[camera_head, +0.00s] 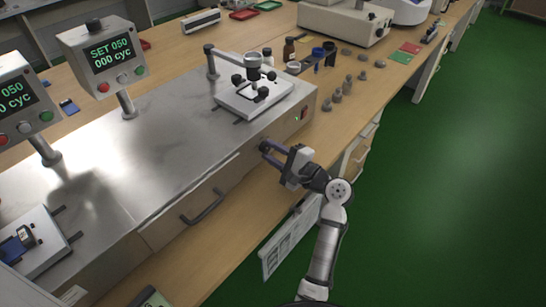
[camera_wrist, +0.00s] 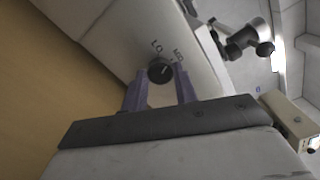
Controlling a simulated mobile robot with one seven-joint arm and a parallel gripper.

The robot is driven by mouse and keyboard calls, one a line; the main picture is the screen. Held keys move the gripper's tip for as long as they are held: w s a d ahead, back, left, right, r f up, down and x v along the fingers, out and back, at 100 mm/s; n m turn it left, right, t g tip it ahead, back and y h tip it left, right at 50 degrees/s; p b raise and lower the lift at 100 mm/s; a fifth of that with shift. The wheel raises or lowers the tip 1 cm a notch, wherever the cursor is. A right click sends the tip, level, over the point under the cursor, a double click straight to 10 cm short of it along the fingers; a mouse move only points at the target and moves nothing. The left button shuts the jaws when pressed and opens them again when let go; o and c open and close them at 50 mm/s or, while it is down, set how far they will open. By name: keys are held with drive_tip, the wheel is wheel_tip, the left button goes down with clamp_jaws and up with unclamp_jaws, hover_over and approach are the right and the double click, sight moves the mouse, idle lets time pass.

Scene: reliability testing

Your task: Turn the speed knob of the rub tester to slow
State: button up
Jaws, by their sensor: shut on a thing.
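The rub tester (camera_head: 130,145) is a long steel-topped box on the wooden bench. Its speed knob (camera_wrist: 160,71) is a small dark round knob on the box's side face, with "LO" and a second label starting with "M" printed beside it. A short light mark shows on the knob, but I cannot tell exactly which label it points to. My gripper (camera_head: 267,151) reaches the front face near its right end. In the wrist view my gripper (camera_wrist: 160,80) has a finger on each side of the knob, shut on it. In the head view the fingers hide the knob.
A red rocker switch (camera_head: 304,113) is to the right on the same face. A drawer handle (camera_head: 203,206) protrudes to the left. The rub unit (camera_head: 253,95) and two display posts (camera_head: 103,55) stand on top. Small weights (camera_head: 337,95) and bottles stand behind. The green floor is clear.

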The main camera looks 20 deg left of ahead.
drive_tip(key=n+b, duration=0.1)
drive_tip(key=n, duration=0.1)
drive_tip(key=n+b, duration=0.2)
drive_tip(key=shift+f+b, duration=0.3)
drive_tip(key=shift+r+n+b, duration=0.15)
drive_tip(key=shift+n+b, duration=0.95)
drive_tip(key=shift+n, duration=0.4)
drive_tip(key=o, duration=1)
drive_tip(key=shift+c, duration=0.2)
drive_tip(key=shift+d, duration=0.1)
drive_tip(key=b+v, duration=0.2)
drive_tip(key=v, duration=1.1)
drive_tip(key=shift+s+d+r, duration=0.15)
drive_tip(key=shift+d, duration=0.15)
